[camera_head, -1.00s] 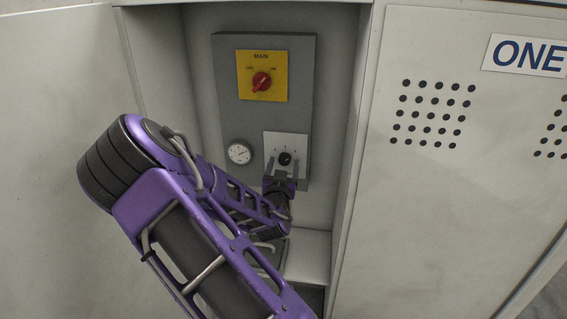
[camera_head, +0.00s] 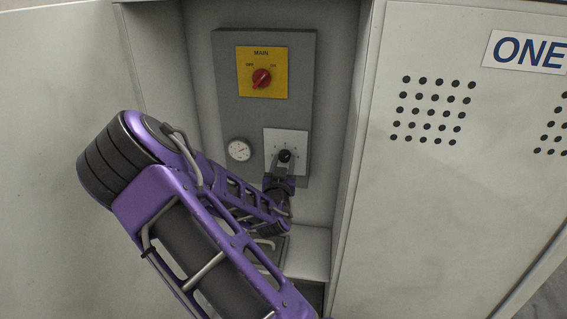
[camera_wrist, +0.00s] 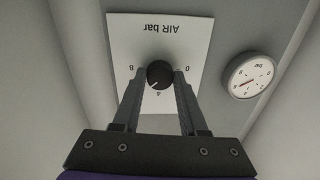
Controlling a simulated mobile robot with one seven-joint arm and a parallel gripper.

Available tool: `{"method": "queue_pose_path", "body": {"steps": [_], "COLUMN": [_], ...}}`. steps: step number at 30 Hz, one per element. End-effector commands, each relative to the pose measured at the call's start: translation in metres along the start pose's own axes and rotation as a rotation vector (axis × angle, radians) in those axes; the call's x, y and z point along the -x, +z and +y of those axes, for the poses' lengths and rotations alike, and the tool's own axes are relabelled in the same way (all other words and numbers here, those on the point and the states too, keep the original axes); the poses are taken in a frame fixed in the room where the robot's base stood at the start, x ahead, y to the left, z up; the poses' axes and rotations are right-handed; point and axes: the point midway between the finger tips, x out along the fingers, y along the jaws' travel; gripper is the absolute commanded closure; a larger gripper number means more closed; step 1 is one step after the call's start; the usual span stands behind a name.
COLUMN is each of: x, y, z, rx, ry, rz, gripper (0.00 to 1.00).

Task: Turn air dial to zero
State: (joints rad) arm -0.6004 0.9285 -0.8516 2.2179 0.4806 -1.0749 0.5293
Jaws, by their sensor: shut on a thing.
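The air dial is a small black knob (camera_head: 284,156) on a white plate (camera_head: 299,140) in the lower right of the grey panel. In the wrist view the knob (camera_wrist: 159,74) sits upside down on the plate marked "AIR bar" (camera_wrist: 185,32), with 8, 4 and 0 around it. My gripper (camera_wrist: 160,76) is shut on the knob, one finger on each side. In the head view my gripper (camera_head: 283,163) reaches the knob from below.
A round bar gauge (camera_head: 239,151) is left of the dial plate; it also shows in the wrist view (camera_wrist: 250,75). A yellow MAIN switch with a red knob (camera_head: 261,79) is above. The cabinet's side walls stand close on both sides.

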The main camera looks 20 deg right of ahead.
Motion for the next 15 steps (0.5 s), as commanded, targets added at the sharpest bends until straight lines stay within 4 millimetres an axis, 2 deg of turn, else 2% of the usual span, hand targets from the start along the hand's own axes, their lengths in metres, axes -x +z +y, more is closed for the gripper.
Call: {"method": "queue_pose_path", "body": {"steps": [8,15], "x": [-0.0003,-0.0003], "y": [-0.0007,-0.0019], "z": [-0.0001,0.0003], "rx": [0.164,0.386], "ry": [0.0,0.001], "rz": [-0.009,-0.02], "gripper": [1.0,1.0]}}
